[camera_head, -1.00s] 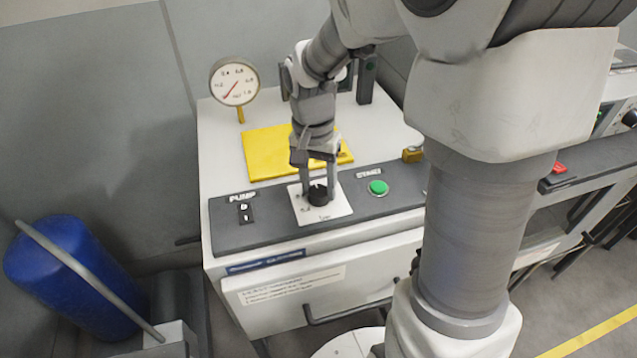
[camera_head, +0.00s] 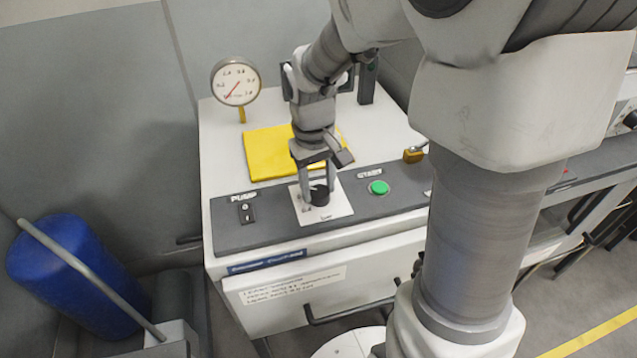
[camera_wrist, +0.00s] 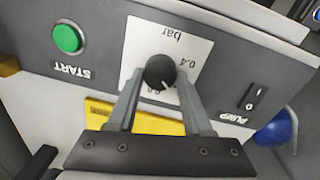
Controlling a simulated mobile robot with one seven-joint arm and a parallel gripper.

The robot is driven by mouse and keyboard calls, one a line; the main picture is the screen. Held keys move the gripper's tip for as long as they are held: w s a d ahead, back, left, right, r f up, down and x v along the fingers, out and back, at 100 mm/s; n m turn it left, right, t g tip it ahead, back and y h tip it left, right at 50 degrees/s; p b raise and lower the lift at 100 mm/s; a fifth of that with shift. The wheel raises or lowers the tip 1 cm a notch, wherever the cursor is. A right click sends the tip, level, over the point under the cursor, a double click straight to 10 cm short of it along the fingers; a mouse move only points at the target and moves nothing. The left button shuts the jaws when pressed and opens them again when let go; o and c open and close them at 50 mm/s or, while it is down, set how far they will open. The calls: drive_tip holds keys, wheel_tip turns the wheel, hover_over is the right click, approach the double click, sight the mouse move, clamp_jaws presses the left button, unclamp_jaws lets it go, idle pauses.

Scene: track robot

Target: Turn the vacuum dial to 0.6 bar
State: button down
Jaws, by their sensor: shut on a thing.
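The vacuum dial (camera_head: 319,195) is a black round knob on a white plate (camera_head: 336,208) marked "bar", set in the dark control strip. In the wrist view the knob (camera_wrist: 160,71) shows a light pointer line toward the lower right, between the marks; "0.4" reads at the right and another mark at the bottom is partly hidden. My gripper (camera_head: 318,198) comes down from above with its two fingers on either side of the knob, shut on it; the fingers also show in the wrist view (camera_wrist: 160,88). The round gauge (camera_head: 236,82) has a red needle pointing to the lower left.
A PUMP rocker switch (camera_head: 246,213) is left of the dial and a green START button (camera_head: 378,187) is right of it. A yellow plate (camera_head: 265,152) lies behind. A brass padlock (camera_head: 414,155) sits further right. A blue cylinder (camera_head: 70,275) stands at the left.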

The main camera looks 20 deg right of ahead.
sight(314, 193)
drive_tip(key=shift+r+n, duration=0.1)
drive_tip(key=shift+n, duration=0.6)
drive_tip(key=shift+c, duration=1.6)
unclamp_jaws()
wheel_tip(314, 193, up, 17)
drive_tip(key=a, duration=0.1)
drive_tip(key=shift+s+r+p, duration=0.15)
drive_tip(key=shift+p, duration=0.2)
drive_tip(key=shift+s, duration=0.1)
